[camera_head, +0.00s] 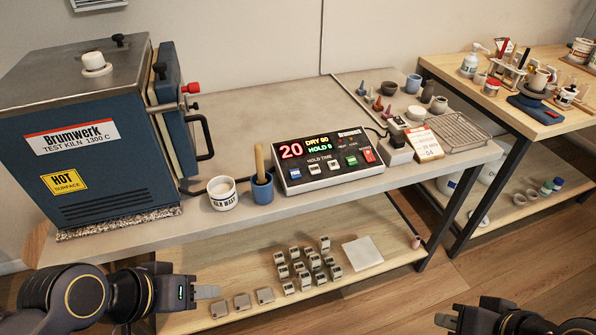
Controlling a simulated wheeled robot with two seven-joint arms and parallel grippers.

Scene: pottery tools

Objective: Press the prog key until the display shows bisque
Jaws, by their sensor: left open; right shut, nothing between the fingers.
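The black controller box (328,160) stands on the grey bench. Its display (306,147) shows a red 20, with green text that looks like DRY 80 above HOLD 0. Below are several keys: a blue key (295,172) at the left, pale keys by the HOLD TIME label, a green key (351,161) and a red key (369,155). The key labels are too small to read, so I cannot tell which is prog. My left gripper (208,292) is open and empty, low in front of the bench. My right gripper (447,320) is shut and empty at the bottom right, apart from the box.
A blue kiln (85,140) stands at the left. A white kiln wash pot (222,194) and a blue cup (262,189) with a wooden handle stand left of the box. A wire rack (459,131) and small pots are behind right. Small blocks lie on the lower shelf (382,258).

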